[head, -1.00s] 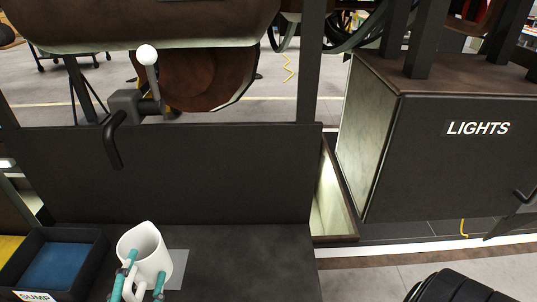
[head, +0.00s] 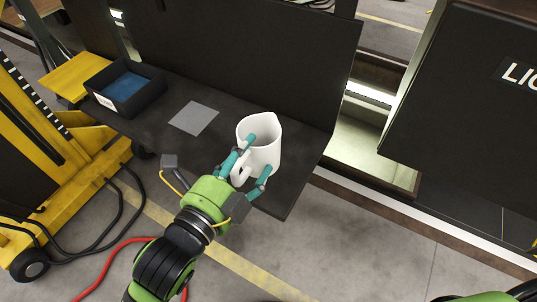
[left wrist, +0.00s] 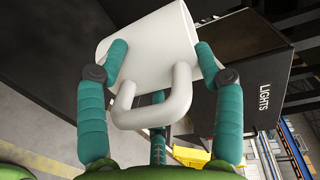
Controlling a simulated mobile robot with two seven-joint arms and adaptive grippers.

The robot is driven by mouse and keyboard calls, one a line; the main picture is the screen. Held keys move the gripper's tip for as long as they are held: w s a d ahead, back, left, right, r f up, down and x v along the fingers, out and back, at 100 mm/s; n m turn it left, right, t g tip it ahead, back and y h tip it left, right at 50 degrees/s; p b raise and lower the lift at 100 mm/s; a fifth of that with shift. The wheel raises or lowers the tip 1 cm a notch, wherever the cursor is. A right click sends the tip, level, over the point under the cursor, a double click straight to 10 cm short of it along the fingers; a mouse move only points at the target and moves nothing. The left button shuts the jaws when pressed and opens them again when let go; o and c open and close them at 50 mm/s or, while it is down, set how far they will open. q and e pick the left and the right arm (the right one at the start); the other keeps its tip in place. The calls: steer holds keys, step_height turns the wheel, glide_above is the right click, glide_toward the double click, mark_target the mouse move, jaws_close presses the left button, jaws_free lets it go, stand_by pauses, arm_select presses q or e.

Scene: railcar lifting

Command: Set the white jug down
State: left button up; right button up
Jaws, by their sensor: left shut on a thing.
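The white jug (head: 266,158) is over the right part of the dark shelf (head: 150,122), to the right of a grey square patch (head: 194,118). My left gripper (head: 257,158) is shut on the jug, with teal fingers on either side of it and the handle between them. In the left wrist view the jug (left wrist: 155,45) fills the space between the fingers, its handle toward the palm. The jug looks roughly upright in the head view. I cannot tell whether its base touches the shelf. My right gripper is not in view.
A black bin (head: 128,88) with a blue inside stands at the shelf's left end. A dark upright panel (head: 245,55) backs the shelf. A dark LIGHTS box (head: 460,110) is at the right. A yellow wheeled machine (head: 70,190) stands at the left.

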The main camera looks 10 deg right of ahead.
arm_select(q)
steer(key=w+f+b, duration=0.2)
steer(key=shift+w+a, duration=0.1)
steer(key=shift+w, duration=0.3)
steer(key=w+f+p, duration=0.1)
steer(key=w+f, duration=0.1)
steer(key=w+d+f+p, duration=0.1)
steer(key=w+f, duration=0.2)
steer(key=w+f+p, duration=0.1)
steer(key=w+f, duration=0.2)
steer(key=shift+w+d+f, duration=0.15)
steer(key=shift+d+f, duration=0.05)
steer(key=shift+f, duration=0.15)
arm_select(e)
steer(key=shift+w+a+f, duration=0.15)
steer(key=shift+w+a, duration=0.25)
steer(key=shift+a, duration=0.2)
arm_select(q)
steer(key=shift+f, duration=0.1)
steer(key=shift+f, duration=0.1)
steer(key=o, duration=1.3)
steer(key=shift+o, duration=0.2)
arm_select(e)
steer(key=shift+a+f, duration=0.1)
